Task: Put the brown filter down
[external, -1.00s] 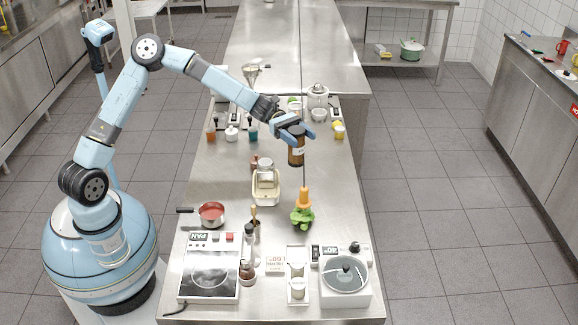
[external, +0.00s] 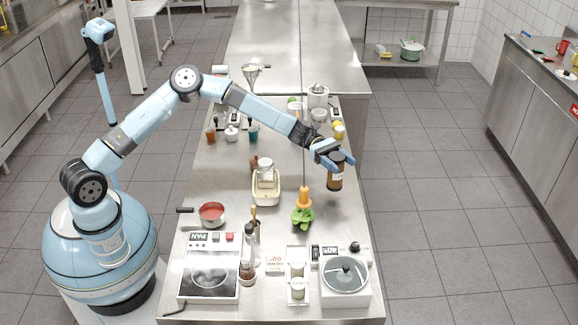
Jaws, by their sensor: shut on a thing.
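The brown filter (external: 335,180) is a dark brown, jar-like cylinder with a dark top and a pale label. It is upright in my gripper (external: 340,160), whose blue fingers are shut around its upper part. It shows near the right edge of the steel table (external: 330,222). I cannot tell whether its bottom touches the table or hangs a little above it.
White pots and a yellow item (external: 339,131) stand behind. Bare steel lies in front.

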